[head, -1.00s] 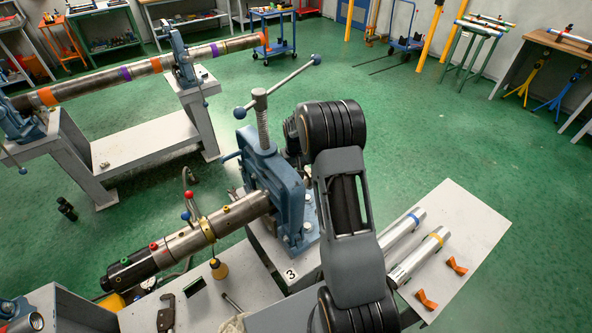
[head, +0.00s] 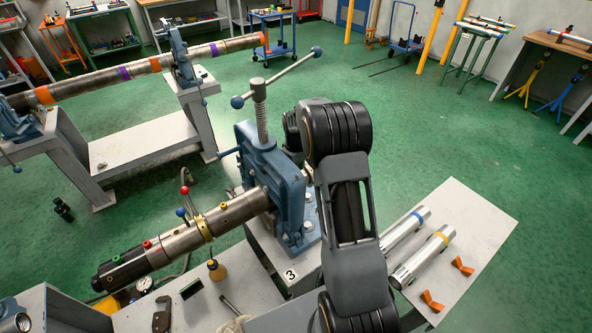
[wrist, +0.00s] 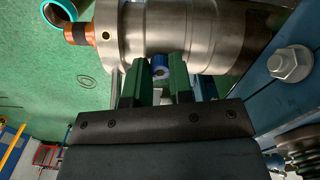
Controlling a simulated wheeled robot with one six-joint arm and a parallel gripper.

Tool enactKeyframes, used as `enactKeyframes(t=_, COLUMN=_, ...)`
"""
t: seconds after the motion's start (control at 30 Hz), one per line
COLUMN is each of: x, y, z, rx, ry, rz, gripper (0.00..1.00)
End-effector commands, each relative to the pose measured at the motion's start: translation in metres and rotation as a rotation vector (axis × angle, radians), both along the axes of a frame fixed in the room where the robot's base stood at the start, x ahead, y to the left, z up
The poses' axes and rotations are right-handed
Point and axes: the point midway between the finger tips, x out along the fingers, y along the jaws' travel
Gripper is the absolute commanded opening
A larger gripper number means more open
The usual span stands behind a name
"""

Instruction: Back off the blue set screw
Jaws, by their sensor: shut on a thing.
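The blue set screw (wrist: 160,68) shows in the wrist view, standing out from the side of a steel pipe fitting (wrist: 190,35). My gripper (wrist: 159,72) has its green fingertips on either side of the screw and is shut on it, close against the fitting. In the head view the steel pipe (head: 184,243) runs into a blue pipe vise (head: 277,175) marked 3. The vise and my arm hide my gripper and the set screw there.
The blue vise frame (wrist: 285,100) with a large bolt is close on the right in the wrist view. An orange fitting (wrist: 78,33) is at the left. In the head view, two loose pipes (head: 420,257) and orange pieces lie on the bench right of my arm.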

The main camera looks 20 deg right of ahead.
Motion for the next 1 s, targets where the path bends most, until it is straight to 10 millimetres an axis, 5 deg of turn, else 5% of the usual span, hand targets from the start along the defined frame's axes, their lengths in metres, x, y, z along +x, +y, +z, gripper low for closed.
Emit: enactKeyframes(t=1.0, x=-0.0001, y=0.0000, z=-0.0023, rx=0.001, ry=0.001, rz=0.965, gripper=0.00)
